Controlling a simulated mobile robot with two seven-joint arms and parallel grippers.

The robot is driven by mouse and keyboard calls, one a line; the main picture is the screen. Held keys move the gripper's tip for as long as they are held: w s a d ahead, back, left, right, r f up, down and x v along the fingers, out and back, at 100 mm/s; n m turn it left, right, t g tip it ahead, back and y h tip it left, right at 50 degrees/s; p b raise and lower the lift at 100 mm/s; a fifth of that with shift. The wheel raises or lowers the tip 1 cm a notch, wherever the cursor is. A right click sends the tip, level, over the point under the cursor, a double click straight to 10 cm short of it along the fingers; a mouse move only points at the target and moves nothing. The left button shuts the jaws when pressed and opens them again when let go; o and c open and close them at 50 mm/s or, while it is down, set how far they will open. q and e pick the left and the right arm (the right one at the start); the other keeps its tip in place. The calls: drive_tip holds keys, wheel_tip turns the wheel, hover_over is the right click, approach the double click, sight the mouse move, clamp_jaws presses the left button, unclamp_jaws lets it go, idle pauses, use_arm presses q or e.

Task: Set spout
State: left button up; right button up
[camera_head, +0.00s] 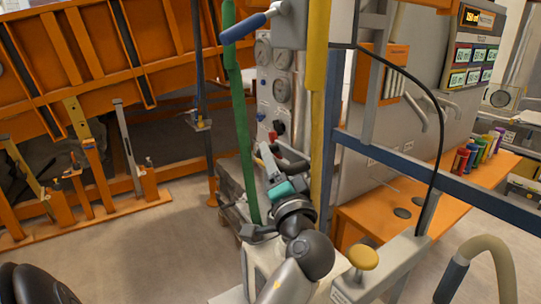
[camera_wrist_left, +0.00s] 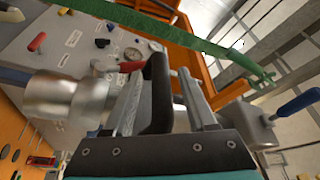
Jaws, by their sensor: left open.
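My left gripper (camera_head: 268,158) is open beside the grey gauge panel (camera_head: 265,95), between a green pole and a yellow pole. In the left wrist view its two fingers (camera_wrist_left: 160,75) point toward the panel. A dark curved bar (camera_wrist_left: 156,95) shows between the fingers; I cannot tell whether they touch it. A thick metal pipe (camera_wrist_left: 50,97) lies left of the fingers. A curved beige pipe with a dark blue sleeve (camera_head: 485,247) stands at the lower right of the head view. I cannot tell which pipe is the spout. My right gripper is not in view.
The green pole (camera_head: 242,130) and yellow pole (camera_head: 323,120) stand close to my left arm. A blue-handled lever (camera_head: 250,26) sits above. A blue rail (camera_head: 435,175) crosses on the right, before an orange bench (camera_head: 385,208) with coloured cylinders. Floor is open at left.

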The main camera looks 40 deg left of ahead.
use_arm(q)
drive_tip(key=shift+d, duration=0.1)
clamp_jaws()
idle(0.4)
drive_tip(key=shift+r, duration=0.1)
idle(0.9)
